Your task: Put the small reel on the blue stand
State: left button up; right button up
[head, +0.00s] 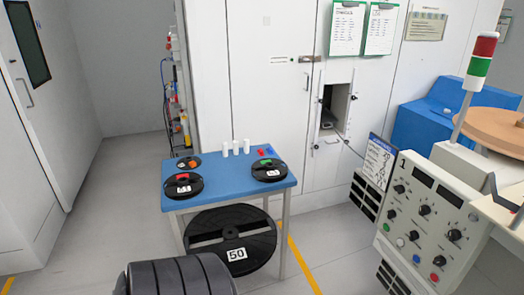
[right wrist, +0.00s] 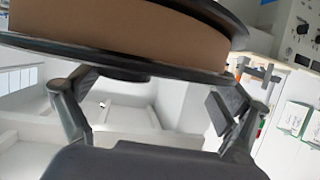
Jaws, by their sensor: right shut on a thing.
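In the right wrist view, my right gripper (right wrist: 155,88) is shut on a reel (right wrist: 130,38) with a brown wound body and black flanges. The reel fills the top of that view, and its upper part is cut off. The fingers are spread wide below its lower flange; the exact contact is unclear. In the head view, a blue block (head: 428,118) stands at the right behind a brown round disc (head: 492,128); I cannot tell whether this block is the blue stand. Neither gripper is recognisable in the head view.
A blue-topped table (head: 225,187) bears black reels (head: 183,186) (head: 269,170) and white cylinders (head: 236,148). A control console (head: 425,220) with a signal tower (head: 478,60) stands at right. Floor at left is clear.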

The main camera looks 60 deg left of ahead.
aim_at(228, 178)
jog(key=j+u, duration=0.3)
jog(key=u, duration=0.15)
jog(key=j+u, duration=0.35)
jog(key=u, duration=0.15)
jog(key=j+u, duration=0.3)
jog(key=u, duration=0.15)
jog(key=i+j+u, duration=0.15)
jog(key=u, duration=0.3)
jog(key=i+j+u, duration=0.1)
jog(key=i+j, duration=0.3)
jog(key=j, duration=0.2)
jog(key=i+j+u, duration=0.15)
jog(key=i+j, duration=0.25)
jog(key=j, duration=0.15)
